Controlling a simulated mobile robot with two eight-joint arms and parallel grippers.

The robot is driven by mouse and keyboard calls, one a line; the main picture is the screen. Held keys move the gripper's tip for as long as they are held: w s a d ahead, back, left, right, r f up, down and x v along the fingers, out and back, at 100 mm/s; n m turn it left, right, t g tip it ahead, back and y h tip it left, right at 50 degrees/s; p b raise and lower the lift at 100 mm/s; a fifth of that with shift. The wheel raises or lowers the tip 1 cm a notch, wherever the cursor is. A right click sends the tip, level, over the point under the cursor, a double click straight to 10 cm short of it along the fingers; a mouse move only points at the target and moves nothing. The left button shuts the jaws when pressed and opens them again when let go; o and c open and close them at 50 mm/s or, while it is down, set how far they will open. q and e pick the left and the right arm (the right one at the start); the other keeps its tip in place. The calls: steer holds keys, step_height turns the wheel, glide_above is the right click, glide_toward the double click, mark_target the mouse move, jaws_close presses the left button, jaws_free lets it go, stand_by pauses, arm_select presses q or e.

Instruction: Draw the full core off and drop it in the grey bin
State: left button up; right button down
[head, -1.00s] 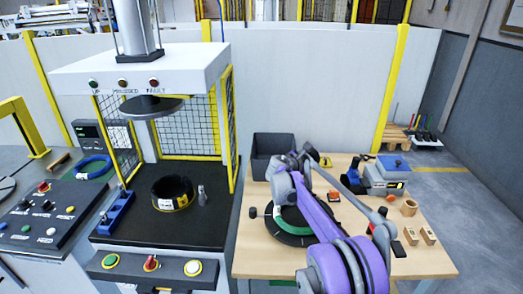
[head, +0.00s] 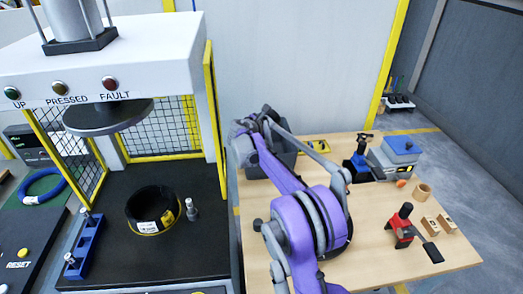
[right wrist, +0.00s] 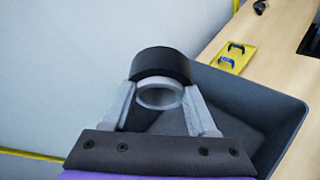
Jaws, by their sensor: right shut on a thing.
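My right gripper (right wrist: 160,98) is shut on a core in the right wrist view. The core (right wrist: 161,62) is a short cylinder with a black outer band and a pale grey hollow end facing the camera. It is held above the grey bin (right wrist: 262,90), whose inside opens below and to the right of it. In the head view my purple right arm reaches to the bin (head: 285,160) at the table's back left corner. The arm's end covers part of the bin, and the core cannot be made out there. My left gripper is not in view.
A light wall rises behind the bin.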

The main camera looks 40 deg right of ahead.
step_height(320, 180, down, 5)
steer(key=shift+f+b, duration=0.1)
steer(key=shift+b, duration=1.1)
steer(key=shift+c, duration=0.6)
jaws_free()
steer(key=shift+a, duration=0.1)
steer(key=v, duration=1)
steer(key=shift+s+a+r+b, duration=0.15)
steer(key=shift+a+r+b, duration=0.1)
steer(key=shift+b, duration=0.05)
